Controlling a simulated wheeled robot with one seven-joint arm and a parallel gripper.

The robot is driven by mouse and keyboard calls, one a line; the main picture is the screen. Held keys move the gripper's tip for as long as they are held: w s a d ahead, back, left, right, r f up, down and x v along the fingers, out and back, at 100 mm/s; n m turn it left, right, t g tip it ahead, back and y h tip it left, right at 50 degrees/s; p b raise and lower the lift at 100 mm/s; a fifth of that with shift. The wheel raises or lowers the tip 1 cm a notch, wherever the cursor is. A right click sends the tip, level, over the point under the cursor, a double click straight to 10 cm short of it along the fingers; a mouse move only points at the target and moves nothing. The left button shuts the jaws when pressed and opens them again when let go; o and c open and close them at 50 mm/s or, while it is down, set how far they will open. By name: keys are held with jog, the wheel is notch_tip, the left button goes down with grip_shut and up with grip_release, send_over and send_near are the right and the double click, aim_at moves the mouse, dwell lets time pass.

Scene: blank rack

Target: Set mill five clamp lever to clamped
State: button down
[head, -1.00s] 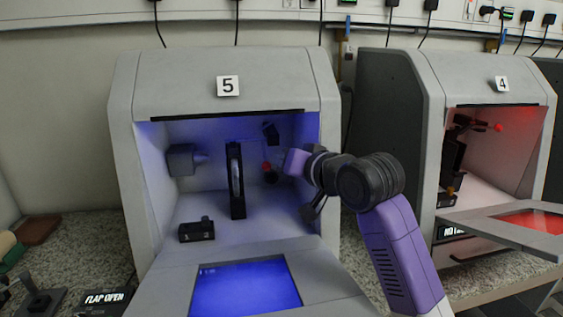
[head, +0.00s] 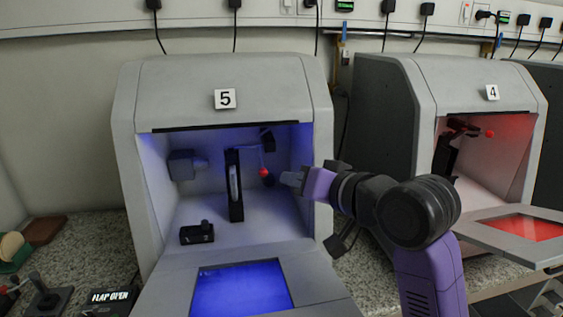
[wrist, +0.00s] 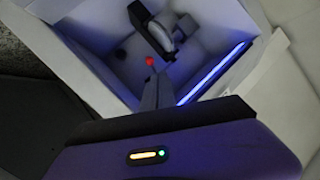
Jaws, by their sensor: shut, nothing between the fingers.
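Mill five (head: 226,72) is the grey box marked 5, lit blue inside, with its front flap down. Its clamp lever shows as a red knob (head: 264,172) inside, right of the black upright holder (head: 234,186). The red knob also shows in the wrist view (wrist: 149,61), near the fingertips. My gripper (head: 287,178) is shut and empty, at the right side of the mill's opening, pointing left toward the knob. In the head view a small gap shows between the fingertips and the knob. The wrist view (wrist: 152,85) shows the fingers in front of the opening.
The lowered flap with a blue window (head: 242,288) lies in front of mill five. A small black block (head: 197,233) sits on the mill floor. Mill four (head: 480,95), lit red, stands to the right. A "FLAP OPEN" display (head: 109,297) is at lower left.

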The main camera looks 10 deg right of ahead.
jog(key=s+a+p, duration=0.1)
jog(key=a+p, duration=0.2)
jog(key=p, duration=0.2)
jog(key=t+h+p, duration=0.3)
jog(key=p, duration=0.2)
send_near(262, 165)
notch_tip(262, 165, up, 3)
jog(key=w, duration=0.2)
jog(key=shift+n, duration=0.4)
jog(key=shift+w+a+f+p, duration=0.15)
jog(key=shift+w+f+p, duration=0.15)
jog(key=shift+w+f, duration=0.45)
jog(key=shift+w+a+f+p, duration=0.1)
jog(key=shift+w+f+p, duration=0.3)
jog(key=shift+f, duration=0.6)
jog(key=shift+w, duration=0.1)
